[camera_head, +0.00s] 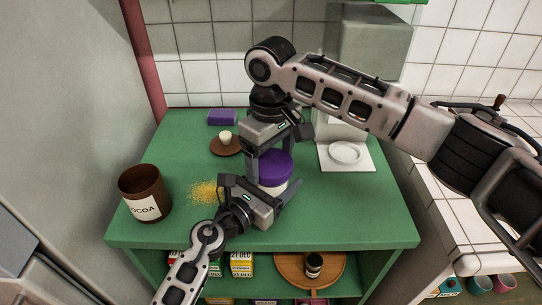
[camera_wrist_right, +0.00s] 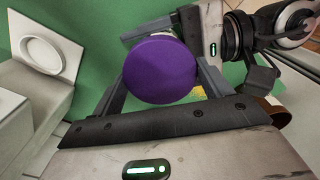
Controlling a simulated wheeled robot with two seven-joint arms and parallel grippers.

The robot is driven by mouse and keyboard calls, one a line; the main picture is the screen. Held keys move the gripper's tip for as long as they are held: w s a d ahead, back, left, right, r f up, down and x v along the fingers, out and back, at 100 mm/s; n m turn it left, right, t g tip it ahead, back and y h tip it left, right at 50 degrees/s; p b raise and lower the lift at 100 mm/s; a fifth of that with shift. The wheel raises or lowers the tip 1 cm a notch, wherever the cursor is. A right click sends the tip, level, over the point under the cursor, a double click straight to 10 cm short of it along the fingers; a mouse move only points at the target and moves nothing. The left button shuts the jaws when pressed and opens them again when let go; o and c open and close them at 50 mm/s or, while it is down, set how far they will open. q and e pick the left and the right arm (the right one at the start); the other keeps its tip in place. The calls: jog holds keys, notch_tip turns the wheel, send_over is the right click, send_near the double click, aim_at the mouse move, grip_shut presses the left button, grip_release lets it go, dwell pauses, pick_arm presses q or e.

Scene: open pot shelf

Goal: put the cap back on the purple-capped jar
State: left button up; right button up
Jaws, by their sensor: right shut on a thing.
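My right gripper (camera_head: 269,160) points down over the middle of the green shelf top and is shut on the purple cap (camera_head: 276,166). In the right wrist view the cap (camera_wrist_right: 160,70) fills the space between the fingers. The pale jar body (camera_head: 273,188) shows directly under the cap, upright. No clear gap shows between cap and jar, but I cannot tell whether the cap is seated. My left gripper (camera_head: 276,193) comes in low from the front left, its fingers around the jar body. Its grip on the jar is partly hidden.
A brown cocoa tin (camera_head: 147,207) stands at the left, with yellow grains (camera_head: 204,192) beside it. Behind are a brown saucer (camera_head: 219,151) with a small pale item and a purple block (camera_head: 222,117). A white appliance (camera_head: 345,153) stands back right. The front right top is clear.

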jog(key=o, duration=1.1)
jog(key=shift+r, duration=2.3)
jog(key=shift+c, duration=0.6)
jog(key=n, duration=0.1)
jog(key=r+n, duration=0.1)
jog(key=n, duration=0.1)
jog(key=shift+r, duration=0.3)
jog(key=n, duration=0.1)
jog(key=r+n, duration=0.1)
jog(key=n, duration=0.1)
jog(key=r+n, duration=0.1)
jog(key=n, duration=0.1)
